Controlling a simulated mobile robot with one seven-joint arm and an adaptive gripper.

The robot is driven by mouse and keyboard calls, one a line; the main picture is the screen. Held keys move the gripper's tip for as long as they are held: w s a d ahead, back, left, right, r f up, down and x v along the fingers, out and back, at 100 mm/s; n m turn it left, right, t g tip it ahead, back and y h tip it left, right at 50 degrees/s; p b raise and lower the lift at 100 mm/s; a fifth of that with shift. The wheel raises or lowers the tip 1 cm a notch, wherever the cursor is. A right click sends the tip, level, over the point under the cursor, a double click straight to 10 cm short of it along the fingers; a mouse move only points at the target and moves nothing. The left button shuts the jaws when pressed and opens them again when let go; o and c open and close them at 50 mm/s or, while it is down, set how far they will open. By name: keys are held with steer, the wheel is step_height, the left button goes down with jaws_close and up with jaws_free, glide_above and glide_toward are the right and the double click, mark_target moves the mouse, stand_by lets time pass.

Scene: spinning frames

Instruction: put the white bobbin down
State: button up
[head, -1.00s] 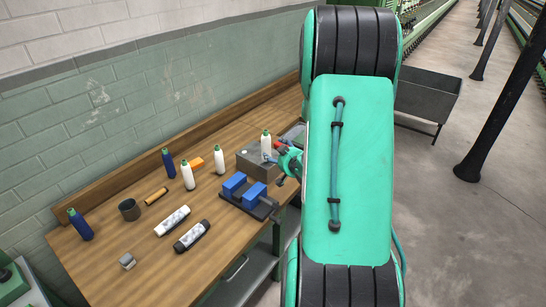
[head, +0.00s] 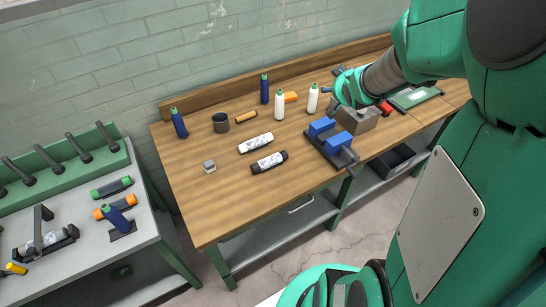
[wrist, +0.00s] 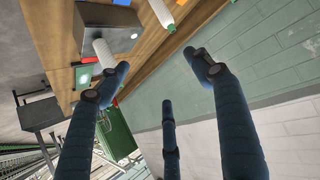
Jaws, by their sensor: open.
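In the wrist view a white bobbin (wrist: 103,52) stands on the grey box (wrist: 112,18), close beside the left finger and partly covered by it. My gripper (wrist: 163,70) is open with nothing between its dark fingers. In the head view my gripper (head: 340,86) is at the grey box (head: 357,118) near the back of the wooden bench; the bobbin on the box is hidden there. Two more white bobbins with green tips stand to its left, one nearer (head: 312,99) and one further left (head: 280,105).
A blue vise (head: 331,137) sits in front of the box. The bench's front left is clear. A grey side table (head: 90,235) holds several bobbins.

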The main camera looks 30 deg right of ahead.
steer(key=s+a+r+n+y, duration=0.15)
steer(key=a+r, duration=0.35)
steer(key=a, duration=0.6)
steer(key=s+a+r+n+g+y, duration=0.1)
steer(key=s+a+r+g+y, duration=0.1)
steer(key=s+a, duration=0.8)
steer(key=s+a+r+n+g+y, duration=0.1)
steer(key=s+a+r+n+y, duration=0.1)
steer(key=s+a, duration=0.8)
steer(key=a, duration=0.7)
steer(key=shift+a+g, duration=0.25)
steer(key=shift+g, duration=0.15)
steer(key=shift+s+f+y, duration=0.1)
steer(key=shift+f+y, duration=0.05)
steer(key=shift+y, duration=0.1)
